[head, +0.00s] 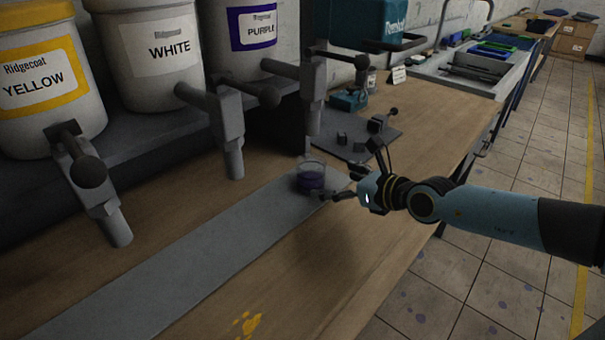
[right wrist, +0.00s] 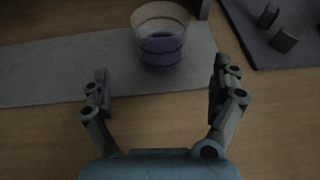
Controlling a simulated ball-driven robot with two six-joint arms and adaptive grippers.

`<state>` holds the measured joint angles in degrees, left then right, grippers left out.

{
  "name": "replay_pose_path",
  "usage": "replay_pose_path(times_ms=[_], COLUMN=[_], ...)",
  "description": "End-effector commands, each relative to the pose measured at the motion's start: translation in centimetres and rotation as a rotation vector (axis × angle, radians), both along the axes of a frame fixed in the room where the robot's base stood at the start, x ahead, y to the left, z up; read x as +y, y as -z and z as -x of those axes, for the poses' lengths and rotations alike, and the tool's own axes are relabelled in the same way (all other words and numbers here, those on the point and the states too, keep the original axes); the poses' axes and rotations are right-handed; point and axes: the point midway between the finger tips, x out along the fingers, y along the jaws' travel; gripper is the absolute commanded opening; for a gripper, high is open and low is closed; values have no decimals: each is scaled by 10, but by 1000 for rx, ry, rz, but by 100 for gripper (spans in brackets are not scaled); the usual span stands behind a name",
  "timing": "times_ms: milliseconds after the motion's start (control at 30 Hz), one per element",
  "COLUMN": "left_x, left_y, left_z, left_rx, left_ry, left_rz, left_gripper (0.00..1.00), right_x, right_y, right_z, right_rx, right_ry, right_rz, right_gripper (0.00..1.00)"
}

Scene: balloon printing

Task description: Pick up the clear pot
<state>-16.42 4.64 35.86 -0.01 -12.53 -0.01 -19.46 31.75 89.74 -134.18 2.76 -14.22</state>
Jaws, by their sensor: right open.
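The clear pot (head: 311,177) stands upright on the grey strip (head: 215,236), near the strip's far end and below the purple barrel's tap. It holds some purple liquid. It also shows in the right wrist view (right wrist: 159,40), ahead of my right gripper and between the lines of its fingers. My right gripper (head: 341,183) is open and empty, just right of the pot in the head view. Its two fingers are spread wide in the right wrist view (right wrist: 160,85), and the pot is beyond their tips. My left gripper is not in view.
Yellow (head: 40,85), white (head: 152,52) and purple (head: 250,38) barrels stand on a dark shelf, with taps overhanging the bench. A dark mat (head: 345,137) with small blocks lies behind the pot. Yellow paint (head: 247,323) marks the front bench, which is otherwise clear.

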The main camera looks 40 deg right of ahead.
Motion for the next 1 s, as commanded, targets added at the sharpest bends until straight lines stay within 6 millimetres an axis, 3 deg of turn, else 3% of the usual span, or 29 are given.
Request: replay_pose_path(times_ms=[100,267,600,933,1000], left_x=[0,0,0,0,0], left_y=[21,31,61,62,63], left_z=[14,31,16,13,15], left_rx=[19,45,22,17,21], left_ry=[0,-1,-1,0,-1], left_rz=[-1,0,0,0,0], left_gripper=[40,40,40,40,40], right_x=[0,0,-1,-1,-1], right_y=[14,18,32,32,32], right_z=[-21,-37,-79,-88,-88], right_rx=[-3,-2,-2,-1,-1], right_ry=[1,1,1,0,0], right_rz=[-1,1,-1,1,1], right_gripper=[94,94,94,94,87])
